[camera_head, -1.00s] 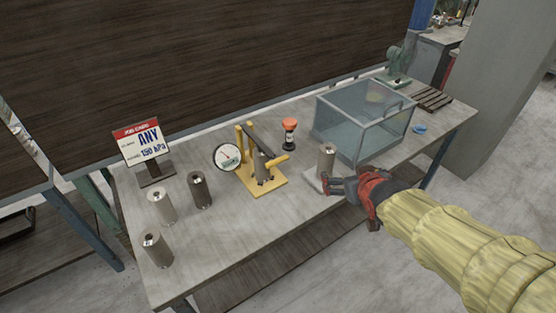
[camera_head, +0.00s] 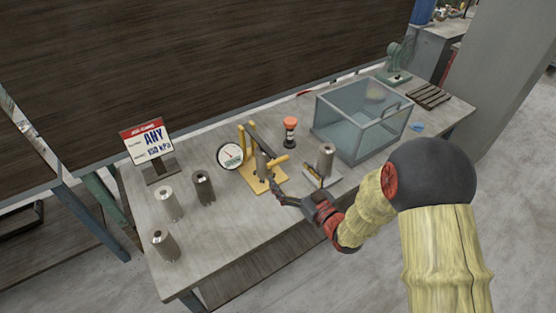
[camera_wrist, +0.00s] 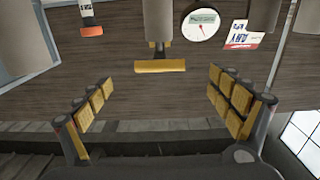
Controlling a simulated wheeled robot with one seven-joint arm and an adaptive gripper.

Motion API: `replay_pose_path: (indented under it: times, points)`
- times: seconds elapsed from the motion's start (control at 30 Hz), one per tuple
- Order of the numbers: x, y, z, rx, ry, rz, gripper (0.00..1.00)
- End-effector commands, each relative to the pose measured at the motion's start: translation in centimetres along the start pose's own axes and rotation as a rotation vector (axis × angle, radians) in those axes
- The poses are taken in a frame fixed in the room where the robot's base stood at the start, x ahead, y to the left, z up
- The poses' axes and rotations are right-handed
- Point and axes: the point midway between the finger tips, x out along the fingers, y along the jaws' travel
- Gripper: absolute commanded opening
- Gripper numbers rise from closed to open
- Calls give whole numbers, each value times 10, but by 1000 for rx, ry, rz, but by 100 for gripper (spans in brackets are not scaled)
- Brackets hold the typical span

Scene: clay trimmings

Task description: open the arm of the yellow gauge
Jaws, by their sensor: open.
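The yellow gauge stands on the table with a yellow base (camera_head: 254,184), yellow uprights and a round white dial (camera_head: 230,155). Its dark arm (camera_head: 259,139) slopes down toward the front right, with a yellow handle (camera_head: 279,161) near its lower end. A grey cylinder (camera_head: 262,164) stands within the gauge, under the arm. My gripper (camera_head: 295,188) is open and empty, just in front of the gauge at its right. In the wrist view, the yellow handle bar (camera_wrist: 160,66) lies beyond and between the spread fingers of my gripper (camera_wrist: 160,88), apart from them.
A grey cylinder (camera_head: 326,158) stands on a pale plate right of the gauge, close to my gripper. A glass box (camera_head: 350,125) is behind it. An orange-topped timer (camera_head: 290,130) stands behind the gauge. Several cylinders (camera_head: 204,188) and a sign (camera_head: 146,145) are at left.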

Motion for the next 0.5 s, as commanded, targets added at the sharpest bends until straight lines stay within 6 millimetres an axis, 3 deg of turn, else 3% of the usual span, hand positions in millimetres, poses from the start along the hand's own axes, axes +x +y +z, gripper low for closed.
replay_pose_path:
  times: [0.3, 0.5]
  points:
    - [48, -1, 0, -1, 0, -1, 92]
    - [67, 0, 0, -2, 0, 0, 92]
